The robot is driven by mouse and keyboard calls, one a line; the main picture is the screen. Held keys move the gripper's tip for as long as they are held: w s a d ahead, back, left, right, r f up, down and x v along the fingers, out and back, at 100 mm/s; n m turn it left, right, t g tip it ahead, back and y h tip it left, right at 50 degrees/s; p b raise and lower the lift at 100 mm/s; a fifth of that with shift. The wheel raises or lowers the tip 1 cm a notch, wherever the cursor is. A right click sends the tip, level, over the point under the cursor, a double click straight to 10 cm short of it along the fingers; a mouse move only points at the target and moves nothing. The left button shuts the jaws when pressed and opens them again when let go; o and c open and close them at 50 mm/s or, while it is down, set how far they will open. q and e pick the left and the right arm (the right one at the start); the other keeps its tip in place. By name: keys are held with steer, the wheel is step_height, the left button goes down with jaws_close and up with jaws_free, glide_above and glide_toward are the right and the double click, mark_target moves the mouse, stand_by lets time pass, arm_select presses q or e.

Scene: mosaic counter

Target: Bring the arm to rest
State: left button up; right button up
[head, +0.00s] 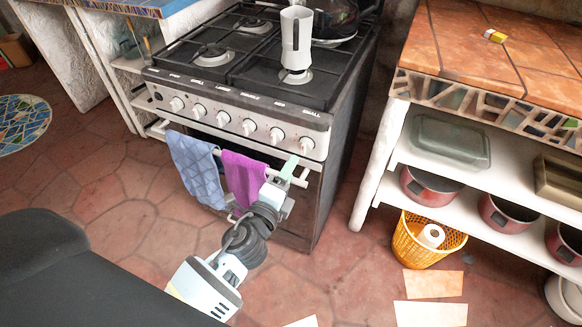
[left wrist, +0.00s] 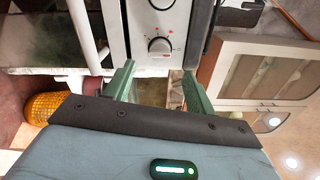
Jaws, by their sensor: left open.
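My left arm (head: 225,265) comes in from the lower left in the head view. Its gripper (head: 288,172) is in front of the stove's oven door, near the right end of the towel rail (head: 302,181). In the left wrist view the two green fingers of my left gripper (left wrist: 158,88) are spread apart with nothing between them. The stove front with a knob (left wrist: 160,46) shows beyond the fingers. I cannot tell whether the gripper touches the rail. My right gripper is in neither view.
The stove (head: 240,115) carries a white tall appliance (head: 296,42). Blue (head: 195,165) and purple (head: 243,178) towels hang on its rail. A tiled counter (head: 450,50) with shelves stands at right, an orange basket (head: 408,243) below. Open floor (head: 120,215) lies left of my arm.

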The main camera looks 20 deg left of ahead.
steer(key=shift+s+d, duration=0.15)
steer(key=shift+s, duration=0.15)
arm_select(q)
steer(key=s+a+f+n+g, duration=0.1)
steer(key=s+f+n+g, duration=0.3)
steer(key=s+f, duration=0.55)
steer(key=s+a+f+n+g, duration=0.1)
steer(key=s+f+n+g, duration=0.1)
steer(key=s+f+n, duration=0.75)
steer(key=s+d+n+g+h, duration=0.1)
steer(key=s+n+g, duration=0.5)
steer(key=s, duration=2)
steer(key=w+r+t+p, duration=0.1)
steer(key=w+r+p, duration=0.2)
steer(key=r+p, duration=0.4)
steer(key=w+r+t+p, duration=0.1)
steer(key=w+r+p, duration=0.3)
steer(key=r+p, duration=0.4)
steer(key=shift+a+r+m+t+p, duration=0.2)
steer(key=shift+r+m+t+p, duration=0.1)
steer(key=shift+m+t+p, duration=0.15)
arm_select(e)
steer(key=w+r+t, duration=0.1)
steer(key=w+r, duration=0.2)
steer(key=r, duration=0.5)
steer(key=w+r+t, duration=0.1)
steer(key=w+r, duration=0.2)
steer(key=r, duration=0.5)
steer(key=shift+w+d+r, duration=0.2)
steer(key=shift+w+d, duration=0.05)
